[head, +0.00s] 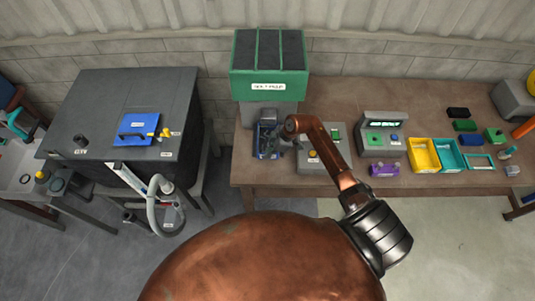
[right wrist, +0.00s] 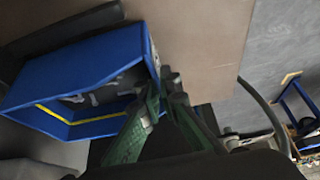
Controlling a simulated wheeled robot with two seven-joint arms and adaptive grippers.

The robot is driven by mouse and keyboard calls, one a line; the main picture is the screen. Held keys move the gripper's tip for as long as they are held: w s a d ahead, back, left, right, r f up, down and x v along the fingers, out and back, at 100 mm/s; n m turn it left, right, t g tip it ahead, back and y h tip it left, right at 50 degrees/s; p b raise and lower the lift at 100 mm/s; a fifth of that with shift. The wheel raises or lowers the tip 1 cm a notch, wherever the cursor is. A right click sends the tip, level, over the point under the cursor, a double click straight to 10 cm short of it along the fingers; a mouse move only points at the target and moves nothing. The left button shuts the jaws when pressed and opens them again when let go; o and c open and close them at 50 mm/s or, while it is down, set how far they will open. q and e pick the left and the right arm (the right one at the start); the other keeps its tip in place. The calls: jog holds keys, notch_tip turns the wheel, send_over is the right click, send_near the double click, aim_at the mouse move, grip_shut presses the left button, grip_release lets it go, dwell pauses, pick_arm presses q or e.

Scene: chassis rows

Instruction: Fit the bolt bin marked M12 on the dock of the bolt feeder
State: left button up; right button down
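The bolt feeder (head: 270,52) has a green hopper with dark top panels and stands at the back left of the brown workbench. A blue bolt bin (head: 259,148) is at the foot of the feeder, in the dock area; I cannot tell whether it is fully seated. Its blue walls, a yellow line and grey pieces inside show in the right wrist view (right wrist: 75,62). No M12 mark is readable. My right gripper (right wrist: 164,84) has its green-padded fingers drawn close together at the bin's near wall, apparently pinching it. My left gripper is not in view.
A grey control box (head: 318,158) stands right of the bin, and a box with a lit display (head: 384,132) beyond it. Yellow (head: 423,156) and teal (head: 449,155) bins stand farther right. The bench's front strip is mostly clear.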

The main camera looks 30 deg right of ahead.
jog(key=shift+f, duration=0.2)
dwell(0.6)
jog(key=c, duration=2.1)
grip_release()
jog(key=shift+f, duration=0.1)
jog(key=v, duration=1.2)
